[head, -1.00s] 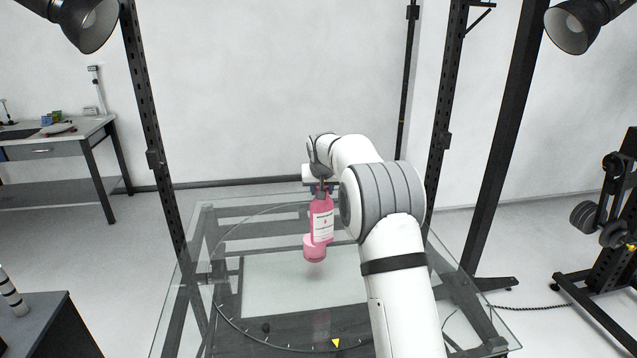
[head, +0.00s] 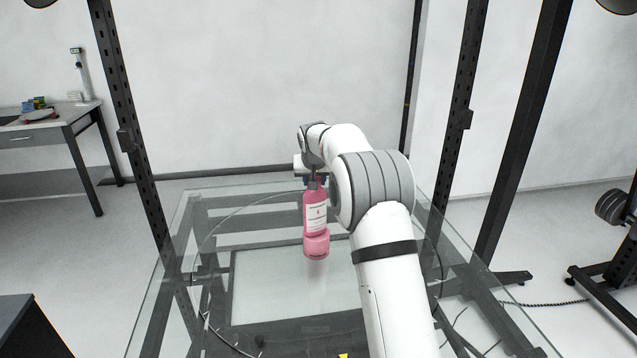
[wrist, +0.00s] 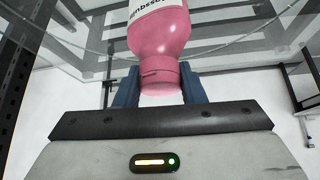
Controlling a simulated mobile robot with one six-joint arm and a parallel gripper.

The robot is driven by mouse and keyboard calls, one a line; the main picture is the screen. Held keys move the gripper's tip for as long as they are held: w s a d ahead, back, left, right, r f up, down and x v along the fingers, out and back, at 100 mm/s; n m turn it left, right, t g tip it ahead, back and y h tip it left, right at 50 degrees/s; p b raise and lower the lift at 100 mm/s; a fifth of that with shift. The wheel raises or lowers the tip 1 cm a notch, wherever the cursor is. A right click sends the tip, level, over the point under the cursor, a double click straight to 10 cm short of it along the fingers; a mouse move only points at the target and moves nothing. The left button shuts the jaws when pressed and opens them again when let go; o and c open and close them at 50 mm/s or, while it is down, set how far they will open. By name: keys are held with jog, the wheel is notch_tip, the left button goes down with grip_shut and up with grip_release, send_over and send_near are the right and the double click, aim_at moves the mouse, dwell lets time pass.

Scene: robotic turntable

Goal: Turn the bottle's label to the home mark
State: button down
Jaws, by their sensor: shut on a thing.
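The pink bottle (head: 315,212) with a white label hangs nearly upright below my gripper (head: 313,181) in the head view. Its label faces the head camera. In the wrist view, the two blue fingers of my gripper (wrist: 159,88) are shut on the neck of the bottle (wrist: 160,40), and part of the label's print shows at the top edge. A pink rounded part shows under the label; I cannot tell whether the base touches the glass. A yellow triangle mark (head: 343,355) lies at the bottom edge of the head view, partly cut off.
A side table (head: 60,130) is at the left, and weights (head: 612,207) are at the right.

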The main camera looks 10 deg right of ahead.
jog(key=shift+d+m+h+b, duration=0.2)
jog(key=shift+m+h+b, duration=0.4)
jog(key=shift+m, duration=0.8)
jog(key=shift+s+d+f+g, duration=0.1)
jog(key=shift+f+g, duration=0.05)
jog(key=shift+g, duration=0.15)
jog(key=c, duration=0.8)
grip_release()
jog(key=shift+f, duration=0.1)
jog(key=shift+c, duration=0.2)
jog(key=b+v, duration=0.2)
jog(key=v, duration=0.6)
jog(key=s+d+r+n+g, duration=0.1)
jog(key=s, duration=0.7)
jog(key=s+d+r, duration=0.1)
jog(key=s+r, duration=0.1)
jog(key=s, duration=0.7)
jog(key=s+f+n, duration=0.1)
jog(key=s+f, duration=0.2)
jog(key=s, duration=0.7)
jog(key=s+f+n+g+y, duration=0.1)
jog(key=s+f, duration=0.3)
jog(key=s, duration=0.6)
jog(key=s+f+n+g+y, duration=0.1)
jog(key=s+f, duration=0.2)
jog(key=s, duration=0.8)
jog(key=shift+f, duration=0.35)
